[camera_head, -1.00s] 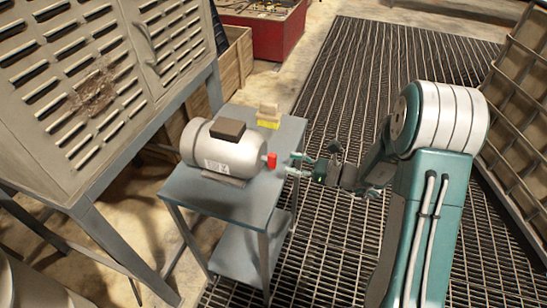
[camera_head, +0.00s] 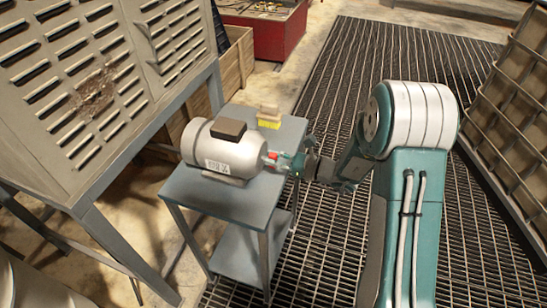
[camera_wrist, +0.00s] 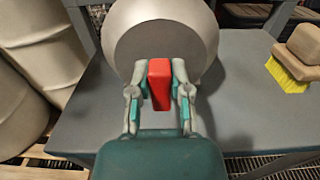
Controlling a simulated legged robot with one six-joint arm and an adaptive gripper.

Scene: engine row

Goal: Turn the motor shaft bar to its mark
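A grey cylindrical motor (camera_head: 225,150) lies on its side on a small grey table (camera_head: 215,198). The red shaft bar (camera_wrist: 160,82) stands near upright in front of the motor's round end face in the wrist view, leaning slightly. Only a bit of the bar (camera_head: 272,155) shows in the head view. My gripper (camera_wrist: 160,70) has one finger on each side of the bar. The fingertips are very close to its upper sides; I cannot tell whether they press on it. In the head view my gripper (camera_head: 270,161) reaches the bar from the right. I cannot make out the mark.
A brush with yellow bristles (camera_head: 269,117) lies on the table behind the motor. A slatted metal cabinet (camera_head: 95,95) stands at left, close to the table. Grated floor (camera_head: 330,230) lies open around my arm. A shelf-like rack (camera_head: 510,110) stands at right.

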